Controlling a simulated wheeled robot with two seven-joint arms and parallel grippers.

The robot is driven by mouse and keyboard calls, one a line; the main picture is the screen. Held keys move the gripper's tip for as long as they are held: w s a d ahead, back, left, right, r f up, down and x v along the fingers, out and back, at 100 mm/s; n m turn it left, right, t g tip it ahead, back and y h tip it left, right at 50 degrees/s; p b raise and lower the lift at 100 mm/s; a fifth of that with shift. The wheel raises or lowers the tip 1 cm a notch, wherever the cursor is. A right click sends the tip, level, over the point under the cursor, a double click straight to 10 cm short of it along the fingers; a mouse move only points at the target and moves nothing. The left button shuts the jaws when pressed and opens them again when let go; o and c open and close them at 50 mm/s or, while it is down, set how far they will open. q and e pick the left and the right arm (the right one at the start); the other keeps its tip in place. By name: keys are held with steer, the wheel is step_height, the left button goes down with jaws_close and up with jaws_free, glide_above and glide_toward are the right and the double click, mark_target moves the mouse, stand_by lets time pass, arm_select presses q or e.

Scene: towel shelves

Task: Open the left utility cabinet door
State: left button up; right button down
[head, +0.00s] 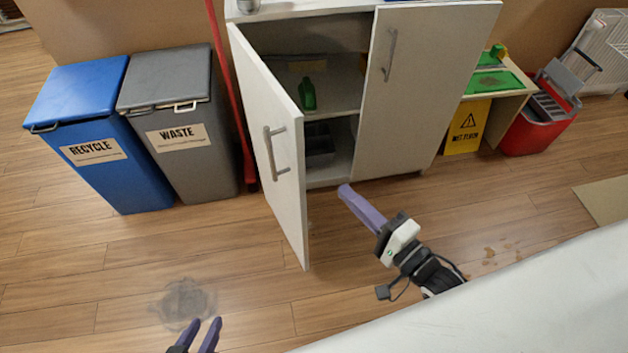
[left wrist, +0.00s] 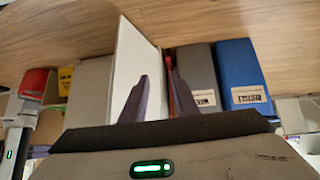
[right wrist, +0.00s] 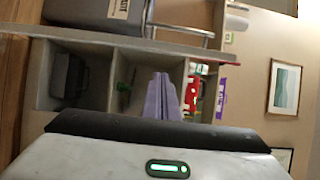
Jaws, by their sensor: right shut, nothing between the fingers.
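The left utility cabinet door (head: 268,130) is white and stands swung wide open toward me, with its bar handle (head: 275,152) on the outer face. The right door (head: 425,90) looks closed. My right gripper (head: 344,190) is shut and empty, in front of the cabinet opening and to the right of the open door's edge. Its closed fingers (right wrist: 163,97) show before the shelves in the right wrist view. My left gripper (head: 206,328) is open and empty, low at the bottom edge, apart from the door. The door's panel also shows in the left wrist view (left wrist: 128,65).
A green bottle (head: 307,94) and a dark bin (head: 319,145) stand inside the cabinet. Blue recycle (head: 105,150) and grey waste (head: 185,135) bins stand left of it. A yellow sign (head: 467,127) and red bucket (head: 540,128) are at right. A grey puddle (head: 184,302) marks the floor.

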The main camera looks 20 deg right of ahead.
steer(key=w+a+b, duration=0.1)
steer(key=w+a, duration=0.1)
steer(key=w, duration=0.2)
steer(key=w+a+y, duration=0.1)
steer(key=w+a, duration=0.1)
steer(key=w, duration=0.3)
steer(key=shift+a+n+g+b, duration=0.3)
steer(key=shift+a+b, duration=0.05)
steer(key=shift+b, duration=0.05)
steer(key=shift+w+r, duration=0.1)
